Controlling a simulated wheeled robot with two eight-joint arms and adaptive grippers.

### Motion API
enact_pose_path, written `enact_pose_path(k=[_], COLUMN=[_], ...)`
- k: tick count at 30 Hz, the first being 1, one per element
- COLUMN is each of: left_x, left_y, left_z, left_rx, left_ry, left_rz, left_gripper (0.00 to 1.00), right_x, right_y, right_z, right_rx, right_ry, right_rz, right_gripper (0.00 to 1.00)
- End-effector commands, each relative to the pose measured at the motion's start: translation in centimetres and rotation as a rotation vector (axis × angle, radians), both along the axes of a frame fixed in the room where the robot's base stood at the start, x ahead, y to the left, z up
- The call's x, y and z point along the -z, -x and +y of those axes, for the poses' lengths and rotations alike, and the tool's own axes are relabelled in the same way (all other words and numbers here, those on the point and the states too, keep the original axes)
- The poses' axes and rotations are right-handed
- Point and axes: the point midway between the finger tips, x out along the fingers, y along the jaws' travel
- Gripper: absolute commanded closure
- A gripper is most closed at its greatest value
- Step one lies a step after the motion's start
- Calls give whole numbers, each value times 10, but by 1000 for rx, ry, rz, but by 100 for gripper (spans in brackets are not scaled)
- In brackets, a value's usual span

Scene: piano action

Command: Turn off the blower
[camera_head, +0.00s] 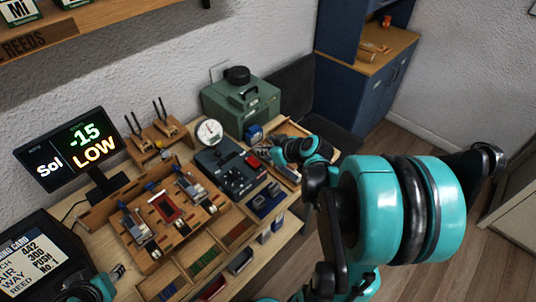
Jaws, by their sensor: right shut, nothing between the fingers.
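A green box-shaped machine (240,104) with a black round cap stands at the back right of the bench; it looks like the blower. In front of it is a dark control box (231,170) with knobs and a small red part (252,161) at its right edge. A round white dial gauge (209,132) stands behind the box. My right gripper (277,152) is shut and empty, just right of the control box's red part; whether it touches is unclear.
A wooden tray with reed tools (158,217) sits mid-bench. A monitor (72,149) reads "Sol -15 LOW", and a dark screen (38,262) shows a card at lower left. Small bins (203,262) line the front edge. A blue cabinet (366,88) stands beyond.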

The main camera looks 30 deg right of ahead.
Motion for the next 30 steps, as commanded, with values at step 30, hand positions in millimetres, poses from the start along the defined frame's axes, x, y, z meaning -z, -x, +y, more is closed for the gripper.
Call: enact_pose_path(k=[30], left_x=[43], left_y=[0], left_z=[0], left_rx=[0], left_ry=[0], left_rz=[0], left_gripper=[59], right_x=[74], right_y=[-41], right_z=[9], right_rx=[-2], right_ry=[1], right_rz=[12], right_gripper=[100])
